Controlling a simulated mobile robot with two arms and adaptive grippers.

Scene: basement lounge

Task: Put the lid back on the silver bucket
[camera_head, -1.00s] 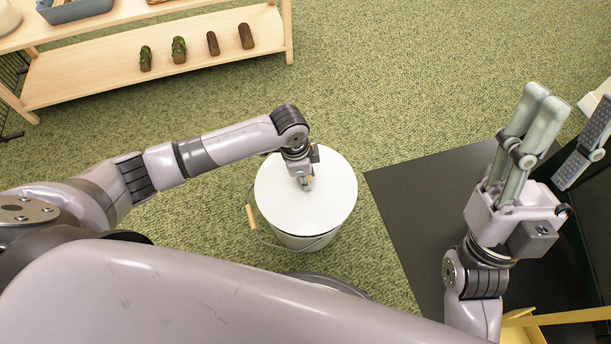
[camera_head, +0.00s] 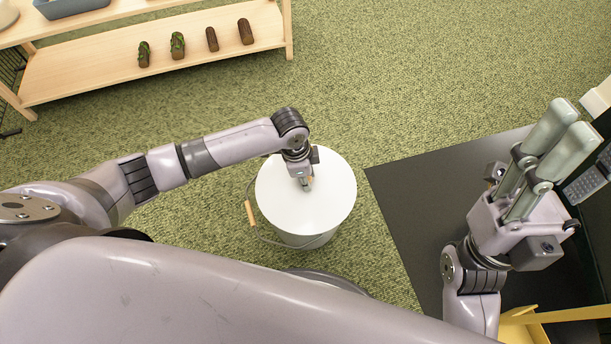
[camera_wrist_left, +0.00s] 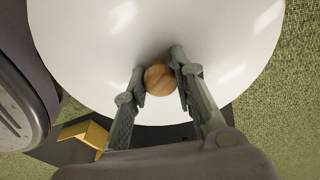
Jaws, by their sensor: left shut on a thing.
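The white round lid (camera_head: 328,195) lies over the top of the silver bucket (camera_head: 301,240), which stands on the green carpet. Its rim looks lined up with the bucket from above; I cannot tell if it is fully seated. My left gripper (camera_head: 306,185) is over the lid's middle, pointing down. In the left wrist view my left gripper (camera_wrist_left: 161,72) is shut on the round wooden knob (camera_wrist_left: 159,79) of the lid (camera_wrist_left: 90,60).
A wooden handle grip (camera_head: 250,213) hangs at the bucket's left side. A wooden shelf (camera_head: 100,70) with several small logs stands at the back left. A black mat or platform (camera_head: 420,200) and a yellow frame (camera_head: 560,317) are at the right. Open carpet lies behind the bucket.

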